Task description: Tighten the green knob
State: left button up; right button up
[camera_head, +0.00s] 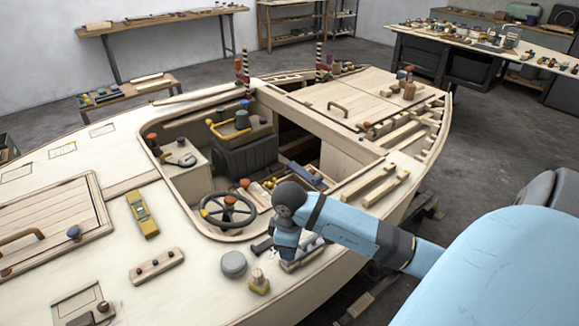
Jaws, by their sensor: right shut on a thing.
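My right gripper (284,247) points down at the deck beside the cockpit's near right edge, at the end of my light blue arm. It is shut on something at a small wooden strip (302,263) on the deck. Its fingers and wrist cover that thing, most likely the green knob; I cannot make out its colour or how far it is turned. No green knob shows clearly elsewhere on the deck. My left gripper is not in view.
Close by on the deck are a round grey cap (233,264) and a yellowish block with a peg (259,282). A steering wheel (228,211) stands in the open cockpit. A wooden strip with several knobs (157,266) and a yellow tool (142,214) lie left.

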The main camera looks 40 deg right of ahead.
jog(key=shift+w+d+r, duration=0.1)
jog(key=shift+w+r, duration=0.05)
jog(key=shift+r, duration=0.05)
dwell(0.3)
jog(key=o, duration=0.8)
jog(key=shift+o, duration=0.6)
jog(key=shift+f, duration=0.1)
notch_tip(320, 180, up, 5)
jog(key=shift+r, duration=0.2)
notch_tip(320, 180, up, 8)
jog(key=p, duration=0.7)
jog(key=shift+r, duration=0.25)
